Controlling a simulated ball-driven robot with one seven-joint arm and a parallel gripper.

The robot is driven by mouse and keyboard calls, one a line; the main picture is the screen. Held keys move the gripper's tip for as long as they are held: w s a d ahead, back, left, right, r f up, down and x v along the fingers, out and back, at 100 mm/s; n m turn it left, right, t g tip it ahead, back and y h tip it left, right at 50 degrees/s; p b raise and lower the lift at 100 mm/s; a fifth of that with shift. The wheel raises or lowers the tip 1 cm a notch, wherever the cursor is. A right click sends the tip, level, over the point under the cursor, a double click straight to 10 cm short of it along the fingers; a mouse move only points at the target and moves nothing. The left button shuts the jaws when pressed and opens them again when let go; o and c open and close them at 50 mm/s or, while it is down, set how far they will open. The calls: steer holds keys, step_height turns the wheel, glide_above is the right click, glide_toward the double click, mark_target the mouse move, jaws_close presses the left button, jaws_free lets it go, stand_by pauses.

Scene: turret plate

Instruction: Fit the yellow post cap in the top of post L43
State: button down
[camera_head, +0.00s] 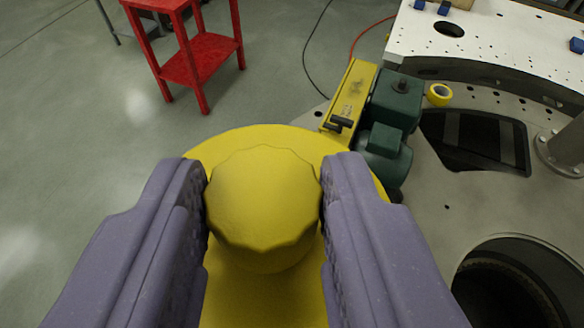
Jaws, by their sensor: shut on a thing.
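The yellow post cap (263,197) is in the middle of the camera view. It has a ridged knob on top and a wider round yellow flange (262,136) below it. My gripper (264,195) is shut on the knob, with one purple finger on each side touching it. The underside of the cap is hidden from this camera. I cannot make out post L43; no post top shows clearly under the cap. A grey upright post (570,145) shows at the right edge, with no label readable.
A grey plate with round and square openings (472,140) fills the right side. A yellow and green machine (385,115) stands just behind the cap, beside a yellow tape roll (439,95). A red stand (195,58) is at the upper left on open floor.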

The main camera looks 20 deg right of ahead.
mark_target(274, 290)
steer(key=f+b, duration=0.3)
steer(key=shift+w+d+f, duration=0.25)
steer(key=shift+w+f, duration=0.15)
steer(key=shift+s+a+f+b, duration=0.15)
steer(key=shift+s+f+b, duration=0.2)
steer(key=shift+b, duration=0.4)
steer(key=shift+w, duration=0.1)
steer(key=shift+p, duration=0.7)
steer(key=shift+f+b, duration=0.35)
steer(key=shift+f, duration=0.3)
steer(key=c, duration=1)
jaws_free()
